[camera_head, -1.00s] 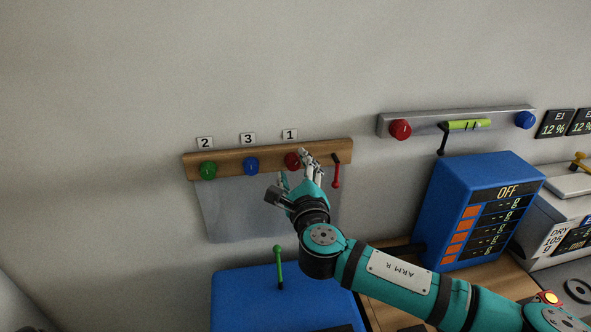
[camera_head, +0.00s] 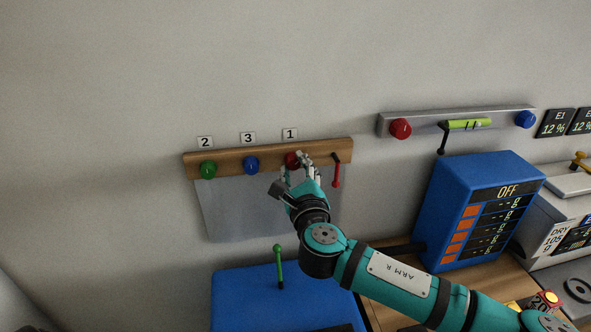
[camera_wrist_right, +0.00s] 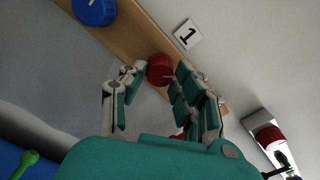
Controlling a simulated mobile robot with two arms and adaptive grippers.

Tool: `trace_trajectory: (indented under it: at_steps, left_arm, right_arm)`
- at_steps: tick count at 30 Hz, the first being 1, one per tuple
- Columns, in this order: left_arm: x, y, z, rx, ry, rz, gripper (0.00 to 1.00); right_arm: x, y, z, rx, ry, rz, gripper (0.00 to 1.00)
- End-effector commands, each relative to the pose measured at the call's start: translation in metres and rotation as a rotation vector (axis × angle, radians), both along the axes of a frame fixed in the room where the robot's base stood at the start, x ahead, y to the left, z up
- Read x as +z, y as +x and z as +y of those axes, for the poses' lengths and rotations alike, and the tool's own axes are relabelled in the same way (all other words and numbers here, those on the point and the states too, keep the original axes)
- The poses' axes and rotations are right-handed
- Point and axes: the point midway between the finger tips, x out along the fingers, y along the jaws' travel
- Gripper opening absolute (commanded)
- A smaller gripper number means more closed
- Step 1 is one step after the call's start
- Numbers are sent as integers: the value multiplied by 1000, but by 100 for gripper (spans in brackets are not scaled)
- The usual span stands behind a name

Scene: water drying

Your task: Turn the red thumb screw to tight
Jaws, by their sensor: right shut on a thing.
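The red thumb screw (camera_head: 291,160) is on the wooden rail (camera_head: 225,160) under the label 1. In the right wrist view the red thumb screw (camera_wrist_right: 159,66) shows a thin pale line on its face. The fingers hide part of the screw in the head view. My left gripper is not in view.
Blue (camera_head: 251,165) and green (camera_head: 208,170) screws sit left on the rail; a red lever (camera_head: 337,172) hangs close right of my gripper. A grey rail (camera_head: 455,120) holds another red knob (camera_head: 400,128). Below stands a blue box (camera_head: 245,290) with a green lever (camera_head: 279,265).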

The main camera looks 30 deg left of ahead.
Motion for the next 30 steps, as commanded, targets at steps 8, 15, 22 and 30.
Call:
trace_trajectory:
  at_steps: [8, 15, 22, 30]
  left_arm:
    - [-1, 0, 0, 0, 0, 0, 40]
    - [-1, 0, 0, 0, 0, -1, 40]
    - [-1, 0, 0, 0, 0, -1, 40]
    - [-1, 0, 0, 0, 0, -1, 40]
  right_arm:
    - [-1, 0, 0, 0, 167, 129, 0]
    - [-1, 0, 0, 0, 284, 216, 0]
    - [-1, 0, 0, 0, 346, 262, 0]
    - [-1, 0, 0, 0, 365, 277, 0]
